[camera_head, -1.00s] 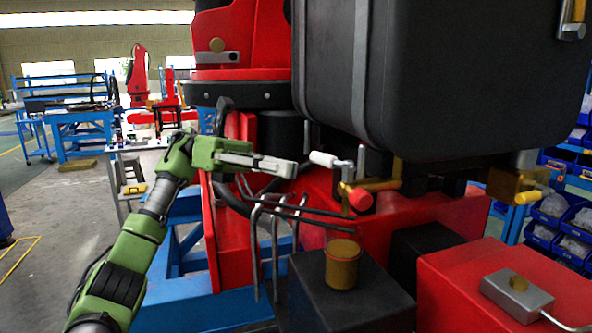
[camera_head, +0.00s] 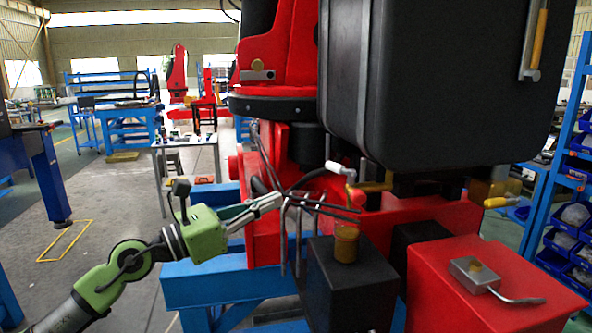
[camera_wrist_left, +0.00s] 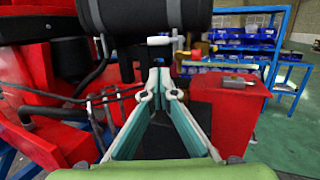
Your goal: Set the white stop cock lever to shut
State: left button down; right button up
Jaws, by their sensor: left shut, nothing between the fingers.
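The white stop cock lever (camera_head: 340,168) sticks out to the left from its fitting under the black tank, beside a red knob (camera_head: 359,198). It also shows in the left wrist view (camera_wrist_left: 158,40), straight beyond my fingertips. My left gripper (camera_head: 279,201) is shut and empty. It is to the left of the lever and lower in the picture, apart from it. In the left wrist view (camera_wrist_left: 158,72) its fingers meet at the tips. My right gripper is not in view.
The black tank (camera_head: 455,85) hangs above the lever. Bent grey rods (camera_head: 300,215) stand close to my left gripper. A black block with a brass cylinder (camera_head: 346,243) and a red box (camera_head: 440,265) are below. The floor at left is open.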

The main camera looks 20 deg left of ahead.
pick_arm(q)
jog(key=s, duration=0.1)
jog(key=t+p, duration=0.1)
jog(key=p, duration=0.7)
send_near(332, 169)
jog(key=shift+y, duration=0.3)
jog(key=x, duration=0.6)
jog(key=shift+r, duration=0.25)
jog(key=shift+w+d, duration=0.35)
jog(key=shift+w, duration=0.05)
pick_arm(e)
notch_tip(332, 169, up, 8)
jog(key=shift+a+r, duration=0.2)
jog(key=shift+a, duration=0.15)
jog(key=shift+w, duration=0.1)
